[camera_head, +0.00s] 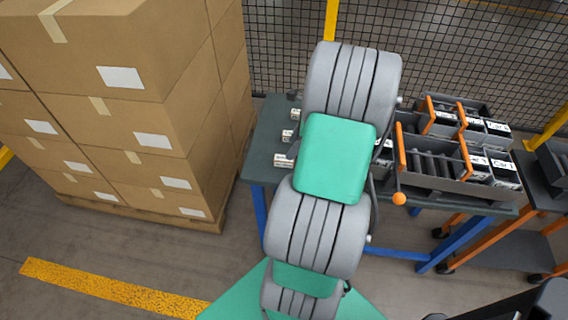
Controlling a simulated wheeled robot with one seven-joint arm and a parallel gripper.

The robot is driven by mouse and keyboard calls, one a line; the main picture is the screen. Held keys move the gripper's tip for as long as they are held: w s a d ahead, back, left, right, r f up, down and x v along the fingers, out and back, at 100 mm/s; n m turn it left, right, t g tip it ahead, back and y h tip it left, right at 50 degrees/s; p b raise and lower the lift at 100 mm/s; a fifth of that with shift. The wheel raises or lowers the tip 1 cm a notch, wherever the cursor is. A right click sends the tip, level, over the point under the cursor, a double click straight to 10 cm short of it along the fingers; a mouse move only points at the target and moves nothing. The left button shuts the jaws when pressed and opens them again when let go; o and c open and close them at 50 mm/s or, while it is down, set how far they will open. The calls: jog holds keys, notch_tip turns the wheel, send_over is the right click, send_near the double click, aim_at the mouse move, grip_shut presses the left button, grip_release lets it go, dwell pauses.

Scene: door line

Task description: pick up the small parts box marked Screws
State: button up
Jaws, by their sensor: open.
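Several small parts boxes with white labels stand on the workbench, partly behind my arm. Some small labelled items (283,160) show at the left of my arm. One white label (385,157) shows just right of my arm, partly covered. More labelled boxes (503,172) stand at the right end of the bench. The print is too small for me to tell which box is marked Screws. My gripper does not show; my arm's thick grey and green links hide the middle of the bench and whatever is there.
The workbench (262,160) has blue legs. Grey trays with orange handles (402,150) stand on its right half. Stacked cartons (120,120) fill the left. A black mesh fence (440,40) is behind. An orange-framed cart (490,240) is at right. Floor (130,250) is clear at lower left.

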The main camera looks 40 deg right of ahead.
aim_at(284, 161)
jog(key=x, duration=0.6)
jog(key=shift+s+a+f, duration=0.25)
jog(key=shift+f, duration=0.1)
jog(key=shift+c, duration=0.3)
grip_shut()
